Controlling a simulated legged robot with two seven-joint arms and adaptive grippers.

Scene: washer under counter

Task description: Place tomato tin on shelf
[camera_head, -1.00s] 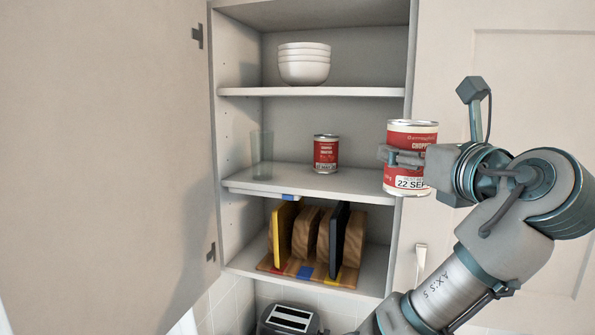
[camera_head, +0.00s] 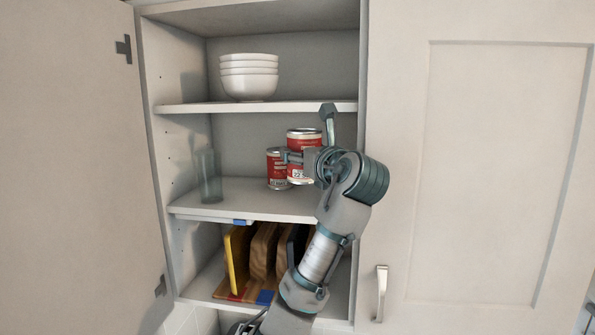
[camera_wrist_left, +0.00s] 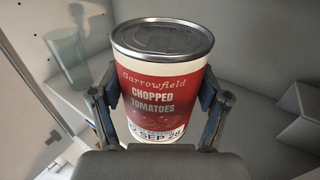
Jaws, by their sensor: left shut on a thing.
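My left gripper (camera_head: 298,157) is shut on a red and white tomato tin (camera_head: 304,138). The tin is upright in front of the middle shelf (camera_head: 240,205) or over it; a gap to the board cannot be judged. In the left wrist view the held tin (camera_wrist_left: 160,95) sits between both fingers (camera_wrist_left: 158,105), its label reading chopped tomatoes. A second red tin (camera_head: 275,170) stands on the middle shelf just left of the held one and is partly hidden by it. My right gripper is not in view.
A clear glass (camera_head: 208,178) stands at the shelf's left; it also shows in the left wrist view (camera_wrist_left: 66,58). White bowls (camera_head: 248,78) are stacked on the shelf above. Chopping boards (camera_head: 262,252) stand below. The open door (camera_head: 70,170) is at left, a closed door (camera_head: 490,170) at right.

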